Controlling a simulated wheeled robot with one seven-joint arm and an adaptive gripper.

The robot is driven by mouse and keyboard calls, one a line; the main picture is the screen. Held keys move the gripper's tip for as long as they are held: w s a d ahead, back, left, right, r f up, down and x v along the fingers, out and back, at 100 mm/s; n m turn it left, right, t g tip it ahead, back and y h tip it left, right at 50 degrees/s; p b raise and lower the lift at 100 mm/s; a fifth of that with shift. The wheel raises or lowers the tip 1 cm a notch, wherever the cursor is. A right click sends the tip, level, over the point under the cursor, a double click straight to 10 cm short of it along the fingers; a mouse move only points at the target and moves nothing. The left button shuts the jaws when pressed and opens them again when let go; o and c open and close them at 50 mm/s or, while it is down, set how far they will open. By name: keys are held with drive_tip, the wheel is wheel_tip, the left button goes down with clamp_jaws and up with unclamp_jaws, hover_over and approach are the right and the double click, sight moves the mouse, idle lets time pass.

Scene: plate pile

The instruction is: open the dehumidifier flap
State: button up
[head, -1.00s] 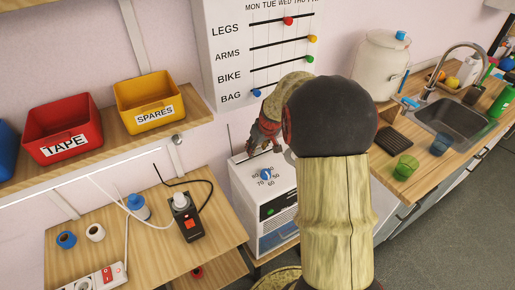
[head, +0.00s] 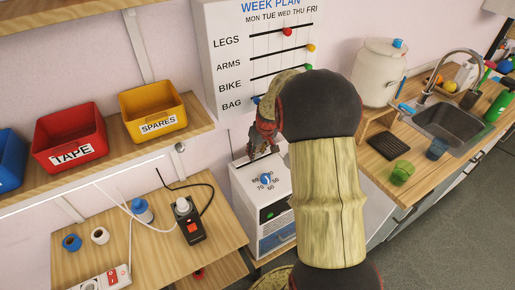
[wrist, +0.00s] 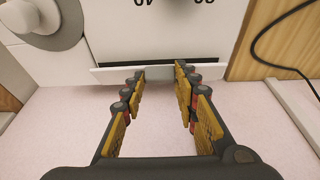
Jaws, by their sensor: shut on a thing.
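The white dehumidifier (head: 276,205) stands on a low surface, with a blue dial (head: 266,180) on its top. My gripper (head: 262,153) is over the rear of that top, behind the dial. In the wrist view my gripper (wrist: 160,76) has its two fingers on either side of a small grey tab on the flap (wrist: 108,74), and is shut on it. The flap shows there as a thin pale strip beside a dark slot (wrist: 185,62). In the head view my arm and gripper hide much of the flap, so its angle is hard to tell.
A wooden table (head: 150,250) with a black power device (head: 190,222) and tape rolls is at the left. The week plan board (head: 225,60) is close behind my gripper. A counter with a sink (head: 443,122) and a white crock (head: 378,72) is at the right.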

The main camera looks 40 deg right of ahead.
drive_tip(key=shift+w+r+g+p, duration=0.1)
drive_tip(key=shift+w+g+p, duration=0.15)
drive_tip(key=shift+p, duration=0.4)
drive_tip(key=o, duration=1.1)
drive_tip(key=shift+s, duration=0.1)
drive_tip(key=shift+r, duration=0.1)
drive_tip(key=v, duration=0.5)
drive_tip(key=s+a, duration=0.1)
drive_tip(key=s, duration=0.6)
drive_tip(key=s+a, duration=0.1)
drive_tip(key=s, duration=0.3)
drive_tip(key=shift+s+a, duration=0.3)
drive_tip(key=shift+a, duration=0.1)
